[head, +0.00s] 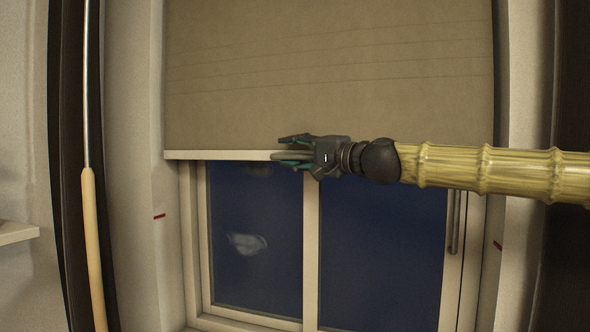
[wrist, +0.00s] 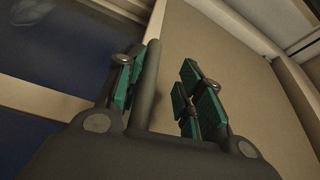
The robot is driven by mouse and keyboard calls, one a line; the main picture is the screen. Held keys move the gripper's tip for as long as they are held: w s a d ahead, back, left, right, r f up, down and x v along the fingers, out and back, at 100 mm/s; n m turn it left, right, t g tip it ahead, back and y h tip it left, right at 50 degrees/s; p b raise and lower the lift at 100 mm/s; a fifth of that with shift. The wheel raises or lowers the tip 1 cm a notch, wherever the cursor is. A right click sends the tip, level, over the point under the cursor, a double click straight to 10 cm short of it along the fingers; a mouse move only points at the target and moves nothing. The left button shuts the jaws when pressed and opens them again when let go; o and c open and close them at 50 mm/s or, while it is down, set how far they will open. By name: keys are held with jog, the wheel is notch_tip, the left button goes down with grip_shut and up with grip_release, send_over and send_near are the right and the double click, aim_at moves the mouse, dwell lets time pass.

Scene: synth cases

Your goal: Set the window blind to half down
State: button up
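The beige window blind (head: 330,80) covers the upper part of the window, and its pale bottom bar (head: 215,155) hangs level, a little above the red marks. My gripper (head: 284,148) is at the middle of the bottom bar, reaching in from the right. Its fingers hide part of the bar. In the wrist view my gripper (wrist: 163,78) has its teal-padded fingers apart, with blind fabric (wrist: 225,65) behind them. The bar (wrist: 155,20) shows beyond the left finger. I cannot tell whether a finger touches it.
A red mark sits on the left reveal (head: 159,216) and another on the right reveal (head: 497,246). Dark window panes (head: 380,250) lie below the blind, with a handle (head: 455,222) at right. A wooden-handled pole (head: 93,250) stands at left, near a shelf edge (head: 15,233).

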jog(key=shift+r, duration=1.8)
jog(key=shift+s+d, duration=0.1)
jog(key=shift+s, duration=0.05)
jog(key=b+v, duration=0.1)
jog(key=v, duration=1.1)
dwell(0.7)
